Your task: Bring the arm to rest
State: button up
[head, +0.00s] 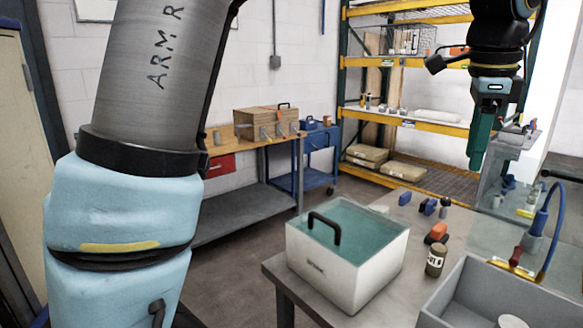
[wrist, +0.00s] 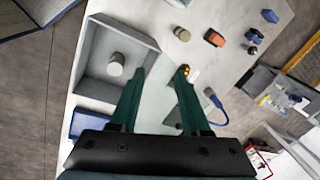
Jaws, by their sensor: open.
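My gripper (head: 477,160) hangs at the upper right of the head view, fingers pointing down above the right part of the grey table (head: 372,297). In the wrist view my gripper (wrist: 160,72) shows two green fingers spread well apart, with nothing between them. It touches nothing that I can make out. My large grey and light-blue arm links fill the left of the head view.
A grey tray (head: 448,298) holding a pale cylinder (wrist: 115,65) is at the table's front. A white box (head: 352,283) with a teal lid, a jar (head: 435,260), an orange block (head: 437,232) and a blue hose (head: 552,225) are nearby. A yellow-beamed rack (head: 430,126) stands behind.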

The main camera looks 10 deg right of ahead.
jog(key=w+a+f+n, duration=0.5)
jog(key=w+a+f, duration=0.1)
jog(key=a, duration=0.4)
jog(key=w+a+f+n, duration=0.5)
jog(key=w+a+n, duration=0.15)
jog(key=a, duration=0.35)
jog(key=s+a+f+n, duration=0.1)
jog(key=a+f+n, duration=0.2)
jog(key=a, duration=0.5)
jog(key=s+a+f+n, duration=0.1)
jog(key=a+f+n, duration=0.3)
jog(key=a, duration=0.3)
jog(key=s+a+f+n+y, duration=0.1)
jog(key=a+f+n, duration=0.2)
jog(key=a+n, duration=0.2)
jog(key=a, duration=0.3)
jog(key=shift+s+a+f+b, duration=0.25)
jog(key=shift+a+f+b, duration=0.05)
jog(key=shift+b, duration=0.1)
